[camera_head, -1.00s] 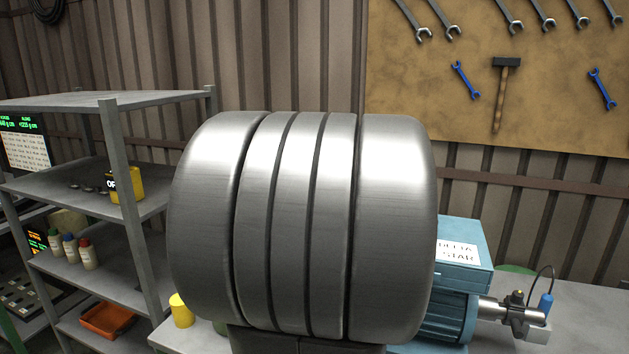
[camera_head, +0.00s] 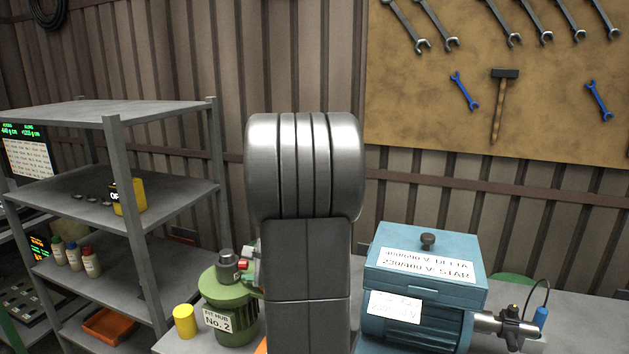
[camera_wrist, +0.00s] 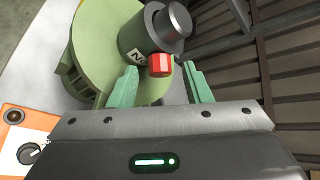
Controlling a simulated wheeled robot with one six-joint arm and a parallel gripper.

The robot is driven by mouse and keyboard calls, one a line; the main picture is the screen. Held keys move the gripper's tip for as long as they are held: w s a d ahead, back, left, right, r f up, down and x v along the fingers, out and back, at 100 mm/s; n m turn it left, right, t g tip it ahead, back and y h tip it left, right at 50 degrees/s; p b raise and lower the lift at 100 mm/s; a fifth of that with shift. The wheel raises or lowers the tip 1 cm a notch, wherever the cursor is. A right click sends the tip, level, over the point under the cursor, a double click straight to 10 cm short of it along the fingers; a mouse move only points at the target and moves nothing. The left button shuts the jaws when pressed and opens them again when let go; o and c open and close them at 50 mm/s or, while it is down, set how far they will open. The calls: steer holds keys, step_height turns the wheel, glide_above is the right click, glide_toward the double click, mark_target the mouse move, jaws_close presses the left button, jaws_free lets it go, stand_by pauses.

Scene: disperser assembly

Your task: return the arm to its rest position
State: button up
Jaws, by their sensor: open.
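My arm stands upright in the middle of the head view, and my gripper is hidden there. In the wrist view my gripper (camera_wrist: 160,70) is open, its two pale green fingers spread apart. A red knob (camera_wrist: 160,65) of the green hub unit (camera_wrist: 92,40) appears between the fingertips; I cannot tell how far beyond them it is. In the head view the green hub unit labelled No. 2 (camera_head: 229,300) stands on the bench just left of my arm, partly behind it.
A blue motor (camera_head: 425,270) stands right of my arm, with a metal shaft piece (camera_head: 508,326) beside it. A yellow cup (camera_head: 185,321) stands left of the hub. A grey shelf (camera_head: 150,193) fills the left. Tools hang on a board (camera_head: 540,100). An orange box (camera_wrist: 15,130) shows at the wrist view's left.

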steer(key=shift+w+r+m+g+p, duration=0.2)
steer(key=shift+m+g+p, duration=0.25)
steer(key=shift+p, duration=0.8)
steer(key=shift+w+r+m+g+p, duration=0.2)
steer(key=shift+g+p, duration=0.45)
steer(key=shift+p, duration=0.6)
steer(key=shift+f+m+g+p, duration=0.2)
steer(key=shift+m+g+p, duration=0.35)
steer(key=shift+g, duration=0.15)
